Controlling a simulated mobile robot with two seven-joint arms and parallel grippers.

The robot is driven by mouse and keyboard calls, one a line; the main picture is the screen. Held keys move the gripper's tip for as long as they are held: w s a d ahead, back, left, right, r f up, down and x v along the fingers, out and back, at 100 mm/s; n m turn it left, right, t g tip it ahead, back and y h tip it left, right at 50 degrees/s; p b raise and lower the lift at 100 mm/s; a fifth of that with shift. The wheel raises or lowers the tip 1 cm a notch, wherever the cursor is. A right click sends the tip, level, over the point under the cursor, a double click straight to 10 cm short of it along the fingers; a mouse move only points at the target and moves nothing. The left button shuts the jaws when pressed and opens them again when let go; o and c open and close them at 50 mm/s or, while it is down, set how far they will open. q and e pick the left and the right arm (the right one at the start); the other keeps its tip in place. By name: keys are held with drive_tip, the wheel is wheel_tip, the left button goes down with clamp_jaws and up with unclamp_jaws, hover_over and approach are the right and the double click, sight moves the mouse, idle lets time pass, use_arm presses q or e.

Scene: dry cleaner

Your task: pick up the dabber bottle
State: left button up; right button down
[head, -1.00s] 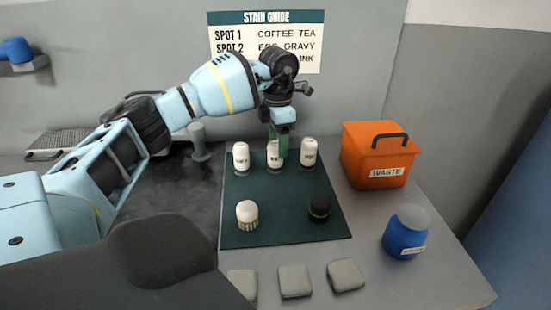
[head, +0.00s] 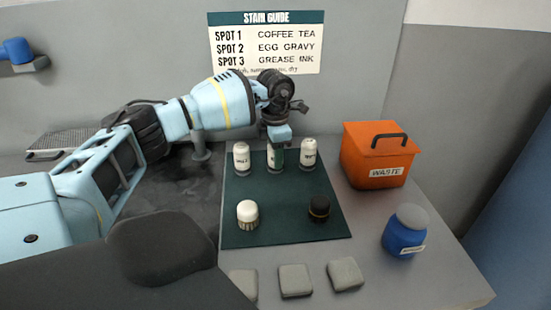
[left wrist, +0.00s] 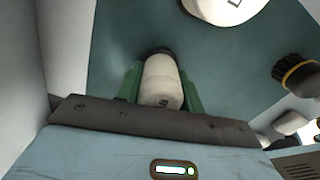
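Three white labelled bottles stand in a row at the back of the dark green mat (head: 285,222): a left one (head: 242,158), a middle one (head: 270,160) and a right one (head: 308,154). I cannot read which is the dabber bottle. My left gripper (head: 277,158) points down over the middle bottle and partly hides it. In the left wrist view, the green fingers of this gripper (left wrist: 161,92) flank that white bottle (left wrist: 161,80) closely on both sides. Whether they press on it is unclear. My right gripper is not in view.
A white-topped brush (head: 247,213) and a black, gold-banded item (head: 319,208) stand on the front of the mat. An orange waste bin (head: 372,158) and a blue jar (head: 403,236) are to the right. Grey pads (head: 295,281) lie in front. The mat's middle is clear.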

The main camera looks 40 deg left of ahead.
use_arm(q)
drive_tip(key=c, duration=0.4)
drive_tip(key=shift+r, duration=0.5)
drive_tip(key=r, duration=0.2)
drive_tip(key=shift+s+d+r, duration=0.25)
drive_tip(key=shift+d+r, duration=0.05)
drive_tip(key=s+d+r, duration=0.1)
drive_tip(key=s+d, duration=0.8)
drive_tip(key=d, duration=0.3)
drive_tip(key=shift+s+r+b, duration=0.2)
drive_tip(key=shift+s+b, duration=0.05)
drive_tip(key=shift+b, duration=0.1)
